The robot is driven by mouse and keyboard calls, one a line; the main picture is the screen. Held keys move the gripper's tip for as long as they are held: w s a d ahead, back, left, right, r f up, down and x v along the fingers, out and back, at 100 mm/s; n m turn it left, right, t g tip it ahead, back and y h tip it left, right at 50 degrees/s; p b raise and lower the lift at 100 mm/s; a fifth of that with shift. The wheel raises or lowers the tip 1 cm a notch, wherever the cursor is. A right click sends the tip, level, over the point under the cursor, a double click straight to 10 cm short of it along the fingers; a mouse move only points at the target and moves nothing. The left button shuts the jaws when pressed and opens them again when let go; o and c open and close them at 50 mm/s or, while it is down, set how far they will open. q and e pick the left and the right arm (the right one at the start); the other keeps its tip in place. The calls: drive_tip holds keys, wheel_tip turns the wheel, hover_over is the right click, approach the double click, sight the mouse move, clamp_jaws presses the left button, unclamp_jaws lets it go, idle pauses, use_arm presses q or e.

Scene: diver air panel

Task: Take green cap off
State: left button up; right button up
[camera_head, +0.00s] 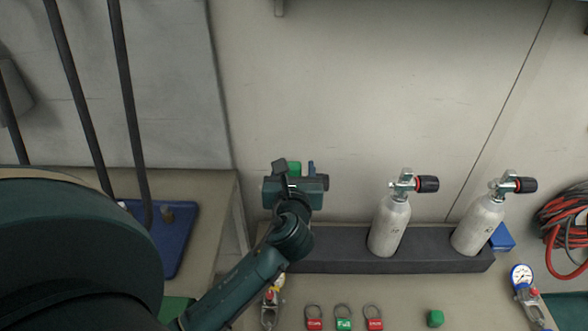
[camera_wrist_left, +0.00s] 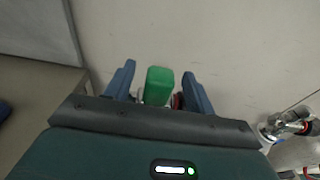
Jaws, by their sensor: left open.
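A green cap (camera_head: 294,168) shows just beyond my left gripper (camera_head: 296,167) at the left end of the dark cylinder rack. In the left wrist view the green cap (camera_wrist_left: 159,85) stands between the two blue fingers of my left gripper (camera_wrist_left: 160,78). The fingers are open, with a gap on each side of the cap. A bit of metal and a dark red part show beside the cap's lower end. What the cap sits on is mostly hidden by my gripper and wrist. My right gripper is not in view.
Two grey cylinders (camera_head: 389,226) (camera_head: 480,226) with black-knobbed valves stand in the rack (camera_head: 335,250). Red hose (camera_head: 566,228) hangs at right. A wall is close behind.

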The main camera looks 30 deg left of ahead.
use_arm(q)
drive_tip(key=shift+x, duration=1.35)
drive_tip(key=shift+c, duration=0.5)
drive_tip(key=c, duration=0.9)
drive_tip(key=shift+c, duration=0.2)
wheel_tip(320, 180, up, 10)
drive_tip(key=p, duration=0.2)
